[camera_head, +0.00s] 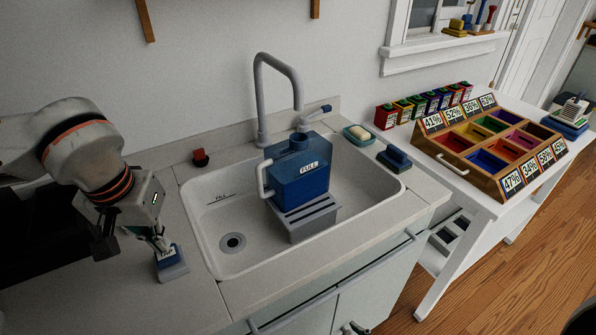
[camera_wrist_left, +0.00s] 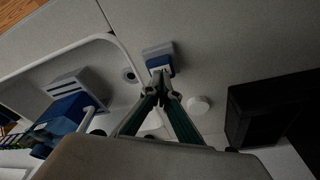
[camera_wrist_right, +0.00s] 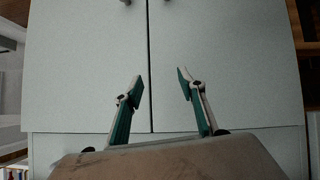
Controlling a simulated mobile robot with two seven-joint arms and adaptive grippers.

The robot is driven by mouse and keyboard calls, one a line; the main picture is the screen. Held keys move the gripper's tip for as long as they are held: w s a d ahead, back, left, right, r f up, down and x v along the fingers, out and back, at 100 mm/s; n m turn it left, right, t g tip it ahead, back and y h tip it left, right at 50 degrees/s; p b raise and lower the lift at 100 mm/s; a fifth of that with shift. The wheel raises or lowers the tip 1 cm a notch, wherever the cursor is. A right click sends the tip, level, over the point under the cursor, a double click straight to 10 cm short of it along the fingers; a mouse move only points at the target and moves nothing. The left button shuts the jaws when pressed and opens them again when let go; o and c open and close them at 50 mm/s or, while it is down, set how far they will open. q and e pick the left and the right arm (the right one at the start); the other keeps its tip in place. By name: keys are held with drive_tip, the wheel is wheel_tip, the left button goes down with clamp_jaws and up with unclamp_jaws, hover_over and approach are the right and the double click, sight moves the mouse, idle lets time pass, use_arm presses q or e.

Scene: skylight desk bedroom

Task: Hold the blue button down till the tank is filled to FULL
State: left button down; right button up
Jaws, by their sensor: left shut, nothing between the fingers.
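The blue button (camera_head: 171,256) sits on a grey base on the counter left of the sink. It also shows in the left wrist view (camera_wrist_left: 158,54). My left gripper (camera_head: 163,248) is shut and empty, its tips at the button's white label; whether the button is pressed down is hard to tell. The blue see-through tank (camera_head: 298,188) stands on a grey slotted stand (camera_head: 305,220) in the sink, under the tap (camera_head: 277,62). Its FULL label is on the upper front; darker blue fills the part below. My right gripper (camera_wrist_right: 160,85) is open and empty before the cabinet doors.
The white sink (camera_head: 215,245) has a FILL mark and a drain. A red knob (camera_head: 200,157), a soap dish (camera_head: 358,135) and a blue-topped block (camera_head: 394,157) stand around it. A wooden sorting box (camera_head: 455,160) sits on the white table at right.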

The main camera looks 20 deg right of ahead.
use_arm(q)
drive_tip(key=shift+f, duration=0.65)
use_arm(e)
drive_tip(key=shift+s+f, duration=0.25)
drive_tip(key=shift+f, duration=0.4)
use_arm(q)
drive_tip(key=shift+f+b, duration=0.2)
drive_tip(key=shift+b, duration=0.15)
use_arm(e)
drive_tip(key=shift+f, duration=0.1)
idle(4.5)
use_arm(q)
wheel_tip(320, 180, up, 6)
drive_tip(key=p, duration=0.3)
drive_tip(key=shift+f+p, duration=0.2)
drive_tip(key=shift+p, duration=0.2)
drive_tip(key=shift+r, duration=0.35)
drive_tip(key=shift+f, duration=0.15)
use_arm(e)
wheel_tip(320, 180, up, 6)
drive_tip(key=w, duration=0.2)
drive_tip(key=shift+s+f, duration=0.15)
drive_tip(key=shift+f, duration=0.05)
